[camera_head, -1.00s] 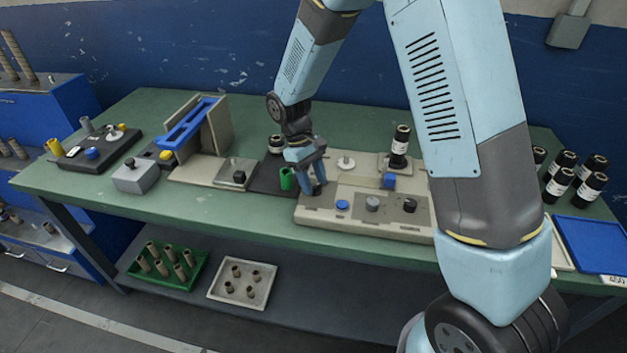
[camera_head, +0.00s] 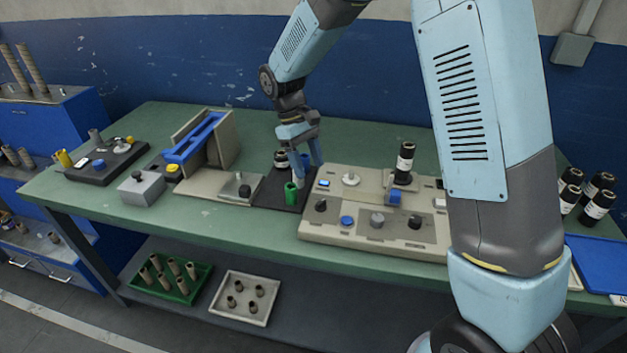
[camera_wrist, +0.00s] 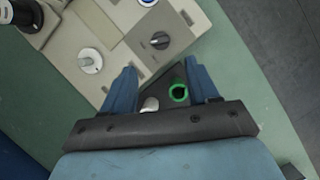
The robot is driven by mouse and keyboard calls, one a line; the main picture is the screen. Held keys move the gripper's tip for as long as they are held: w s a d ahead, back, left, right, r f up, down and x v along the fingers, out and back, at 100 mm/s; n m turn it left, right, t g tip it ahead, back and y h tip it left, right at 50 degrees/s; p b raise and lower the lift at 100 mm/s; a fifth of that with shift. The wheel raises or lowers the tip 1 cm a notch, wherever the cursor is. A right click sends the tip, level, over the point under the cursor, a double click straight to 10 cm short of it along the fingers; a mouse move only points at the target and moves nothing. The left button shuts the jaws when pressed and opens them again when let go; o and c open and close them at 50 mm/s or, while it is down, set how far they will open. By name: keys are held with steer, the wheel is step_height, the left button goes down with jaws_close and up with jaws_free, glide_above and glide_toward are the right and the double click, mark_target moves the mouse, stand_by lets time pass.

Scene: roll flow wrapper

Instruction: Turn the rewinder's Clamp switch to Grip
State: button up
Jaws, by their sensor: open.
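The beige control unit (camera_head: 330,233) stands on the bench, with a black knob (camera_head: 320,205) at its left end. A blue button (camera_head: 347,221), a grey knob (camera_head: 377,219) and another black knob (camera_head: 415,222) sit along its front. Their labels are too small to read, so I cannot tell which is Clamp. My gripper (camera_head: 307,168) is open and empty, above and behind the left black knob, apart from it. In the wrist view, a dark knob with a pale pointer line (camera_wrist: 160,40) lies beyond my open fingers (camera_wrist: 163,84); a green ring-shaped top (camera_wrist: 179,92) shows between them.
A green cup (camera_head: 291,193) stands on a dark mat left of the unit, close below my gripper. A white disc spindle (camera_head: 350,178) and a black roll (camera_head: 404,163) stand on the unit. A beige machine with a blue chute (camera_head: 195,138) is farther left.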

steer(key=shift+v, duration=1.95)
steer(key=s+d+r+m+t+y, duration=0.15)
steer(key=s+d+r, duration=0.25)
steer(key=d+r, duration=0.4)
steer(key=s+d+r+m+t+y, duration=0.1)
steer(key=s+d+r+m+t, duration=0.2)
steer(key=d+r, duration=0.45)
steer(key=s+d+r+m+t, duration=0.1)
steer(key=s+d+m+t, duration=0.3)
steer(key=s+d, duration=0.8)
steer(key=shift+s+d+r+m+y, duration=0.2)
steer(key=shift+s+r+m+y, duration=0.3)
steer(key=shift+s, duration=1.25)
steer(key=shift+f, duration=0.1)
